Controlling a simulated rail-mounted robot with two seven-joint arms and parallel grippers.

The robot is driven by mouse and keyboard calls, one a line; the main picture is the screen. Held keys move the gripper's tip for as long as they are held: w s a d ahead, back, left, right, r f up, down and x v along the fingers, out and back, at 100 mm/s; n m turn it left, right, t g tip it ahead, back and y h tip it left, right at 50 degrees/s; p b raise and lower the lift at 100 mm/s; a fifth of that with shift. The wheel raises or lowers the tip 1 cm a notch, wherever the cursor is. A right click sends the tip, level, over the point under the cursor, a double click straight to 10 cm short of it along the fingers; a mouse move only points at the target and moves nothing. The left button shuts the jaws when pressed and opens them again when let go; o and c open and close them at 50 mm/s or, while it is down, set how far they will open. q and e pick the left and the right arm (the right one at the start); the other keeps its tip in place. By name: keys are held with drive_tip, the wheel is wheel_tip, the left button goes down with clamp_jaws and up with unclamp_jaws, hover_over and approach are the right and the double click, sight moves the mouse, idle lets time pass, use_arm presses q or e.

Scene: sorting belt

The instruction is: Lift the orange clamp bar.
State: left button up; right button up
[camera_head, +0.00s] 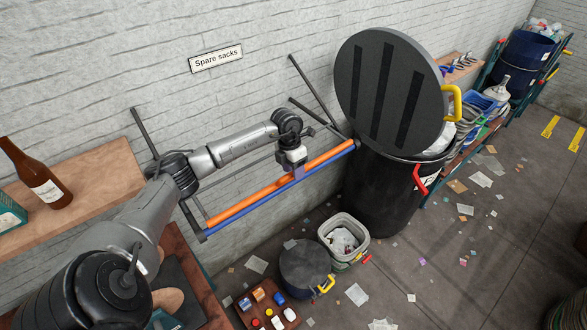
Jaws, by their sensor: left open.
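The orange clamp bar (252,195) runs diagonally along the front of a dark wall-mounted frame (206,235), just above a blue bar (250,206). My left arm comes in from the left. My left gripper (297,172) is at the bar, right of its middle, pointing down with open jaws. I cannot tell whether its fingers touch the bar. My right gripper is not in view.
A black bin (375,190) with its ribbed lid (392,90) raised stands right of the frame. A small lidded bin (305,268) and a grey bucket (358,256) stand below. A bottle (42,180) stands on the left shelf (100,180). Litter covers the floor.

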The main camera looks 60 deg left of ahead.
use_arm(q)
clamp_jaws()
drive_tip(key=shift+a+r, duration=0.1)
drive_tip(key=shift+r, duration=0.05)
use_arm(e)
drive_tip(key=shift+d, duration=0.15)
